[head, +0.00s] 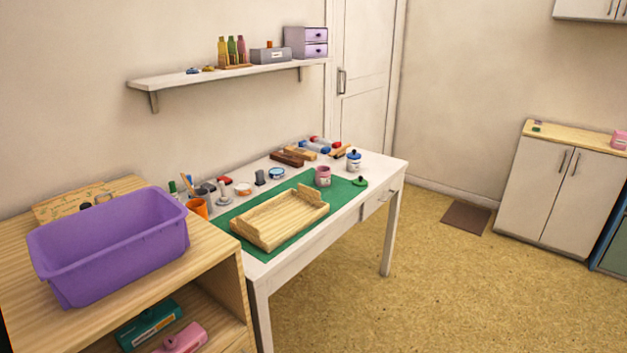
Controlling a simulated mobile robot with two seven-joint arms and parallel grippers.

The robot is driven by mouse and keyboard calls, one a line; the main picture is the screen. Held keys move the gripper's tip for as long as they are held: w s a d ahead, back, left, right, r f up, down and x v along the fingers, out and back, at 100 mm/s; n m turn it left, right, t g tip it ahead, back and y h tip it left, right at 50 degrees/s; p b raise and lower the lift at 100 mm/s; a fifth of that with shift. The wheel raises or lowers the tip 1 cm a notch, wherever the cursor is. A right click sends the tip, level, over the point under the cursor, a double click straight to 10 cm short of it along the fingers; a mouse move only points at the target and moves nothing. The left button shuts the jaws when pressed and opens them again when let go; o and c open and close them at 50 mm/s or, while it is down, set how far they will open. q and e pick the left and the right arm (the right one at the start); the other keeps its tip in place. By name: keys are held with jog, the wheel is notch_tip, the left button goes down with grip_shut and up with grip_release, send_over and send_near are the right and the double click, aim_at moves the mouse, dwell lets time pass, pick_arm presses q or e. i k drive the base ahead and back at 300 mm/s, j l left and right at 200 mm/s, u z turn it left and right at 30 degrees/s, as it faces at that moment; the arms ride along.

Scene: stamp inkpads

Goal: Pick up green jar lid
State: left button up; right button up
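The green jar lid (360,182) lies near the right end of the white table, at the edge of the green mat (226,226). It is a small round lid with a knob on top. A pink jar (323,177) stands on the mat just left of it. A white and blue jar with a blue lid (354,161) stands behind it. Neither of my grippers shows in the head view.
A wooden tray (281,219) covers much of the mat. Stamps and an orange cup (197,208) stand along the table's back left. A purple bin (110,246) sits on the wooden cabinet at left.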

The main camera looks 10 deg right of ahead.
aim_at(358, 182)
jog(key=i+l+u, duration=0.2)
jog(key=u, duration=0.15)
jog(key=i+l+u, duration=0.15)
jog(key=l+u, duration=0.2)
jog(key=i+l+u, duration=0.15)
jog(key=l, duration=0.25)
jog(key=l+u, duration=0.15)
jog(key=l, duration=0.2)
jog(key=i+l, duration=0.1)
jog(key=l, duration=0.35)
jog(key=i+l+u, duration=0.1)
jog(key=l, duration=0.4)
jog(key=i+l, duration=0.15)
jog(key=l, duration=0.3)
jog(key=i+l+u, duration=0.1)
jog(key=l, duration=0.4)
jog(key=i+l, duration=0.1)
jog(key=l, duration=0.35)
